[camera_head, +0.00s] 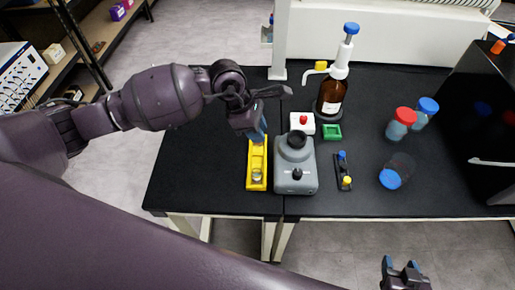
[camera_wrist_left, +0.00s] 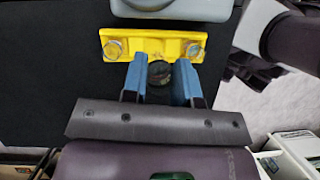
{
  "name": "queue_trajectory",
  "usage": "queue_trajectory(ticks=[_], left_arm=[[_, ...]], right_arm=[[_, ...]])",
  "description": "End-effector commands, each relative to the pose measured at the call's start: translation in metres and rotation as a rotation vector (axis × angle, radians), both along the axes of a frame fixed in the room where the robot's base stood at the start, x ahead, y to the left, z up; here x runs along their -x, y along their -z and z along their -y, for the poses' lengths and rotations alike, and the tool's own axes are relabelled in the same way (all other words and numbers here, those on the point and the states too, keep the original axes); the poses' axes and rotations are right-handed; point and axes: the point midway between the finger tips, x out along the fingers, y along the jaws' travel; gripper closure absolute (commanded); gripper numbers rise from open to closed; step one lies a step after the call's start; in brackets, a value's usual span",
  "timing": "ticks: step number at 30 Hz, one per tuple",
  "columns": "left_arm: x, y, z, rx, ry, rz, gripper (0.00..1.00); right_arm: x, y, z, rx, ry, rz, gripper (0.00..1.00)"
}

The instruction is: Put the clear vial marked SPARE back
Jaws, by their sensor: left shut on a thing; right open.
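My left gripper (camera_head: 260,131) is at the far end of the yellow rack (camera_head: 249,178) in the head view. In the left wrist view, its blue fingers (camera_wrist_left: 160,76) are shut on a small vial with a dark round top (camera_wrist_left: 160,70); I cannot read a SPARE mark on it. The held vial is beside the long edge of the yellow rack (camera_wrist_left: 150,46) in that view. The rack holds a clear vial near each end, one at left (camera_wrist_left: 114,48) and one at right (camera_wrist_left: 193,49). My right gripper (camera_head: 402,268) is open and empty, low at right.
A grey mixer-like device (camera_head: 296,178) stands right of the rack. Behind it are a white block with a red button (camera_head: 302,123), a green tray (camera_head: 331,132) and a brown dispenser bottle (camera_head: 331,97). Capped jars (camera_head: 397,127) stand right. The black table is clear at left.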

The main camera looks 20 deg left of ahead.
Motion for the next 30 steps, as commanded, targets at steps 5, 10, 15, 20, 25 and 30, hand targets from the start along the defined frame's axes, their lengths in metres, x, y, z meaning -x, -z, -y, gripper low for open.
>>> queue_trajectory(ticks=[5, 10, 15, 20, 25, 30], left_arm=[[0.001, 0.032, 0.000, 0.000, 0.000, -0.002, 1.00], [0.000, 0.042, 0.000, 0.001, 0.000, 0.000, 1.00], [0.001, 0.055, 0.000, 0.000, 0.000, -0.002, 1.00], [0.000, 0.077, 0.001, 0.001, -0.001, -0.002, 1.00], [0.000, 0.085, 0.000, 0.001, 0.000, 0.001, 1.00], [0.000, 0.085, 0.000, 0.001, 0.000, 0.001, 1.00]], right_arm=[[0.000, 0.001, -0.002, -0.008, 0.005, 0.000, 0.47], [0.000, 0.001, -0.003, -0.008, 0.005, 0.000, 0.47], [0.000, 0.000, -0.003, -0.007, 0.004, 0.002, 0.47], [0.000, 0.000, -0.002, -0.004, 0.002, 0.003, 0.47], [0.000, 0.000, -0.001, -0.003, 0.000, 0.003, 0.47], [-0.001, 0.000, -0.001, -0.002, -0.001, 0.005, 0.47]])
